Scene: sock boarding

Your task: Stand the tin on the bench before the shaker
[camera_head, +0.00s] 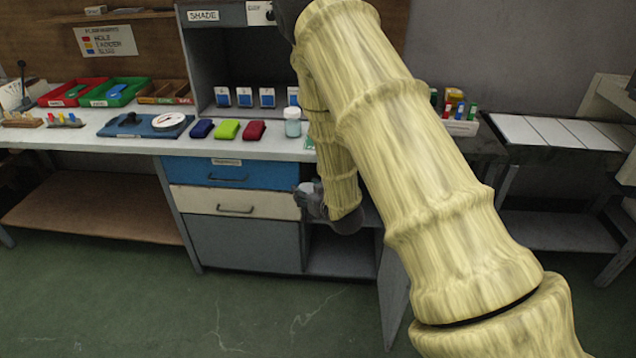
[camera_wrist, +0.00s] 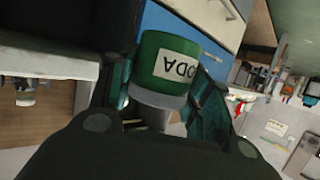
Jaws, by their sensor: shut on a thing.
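In the wrist view my gripper (camera_wrist: 150,110) is shut on a green tin (camera_wrist: 151,60) with a pale label, its lettering partly hidden by a finger. In the head view my gripper (camera_head: 308,198) hangs below the bench top, in front of the drawers; the tin cannot be clearly made out there. A small pale jar with a white lid (camera_head: 293,122), perhaps the shaker, stands on the bench (camera_head: 270,146) near its front edge, up and left of my gripper. A small jar also shows at the left of the wrist view (camera_wrist: 25,92).
A blue board (camera_head: 146,125) and colored trays (camera_head: 112,91) sit farther left. A grey cubby (camera_head: 238,62) with several blue-and-white items stands behind. A blue drawer (camera_head: 230,174) is under the bench top.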

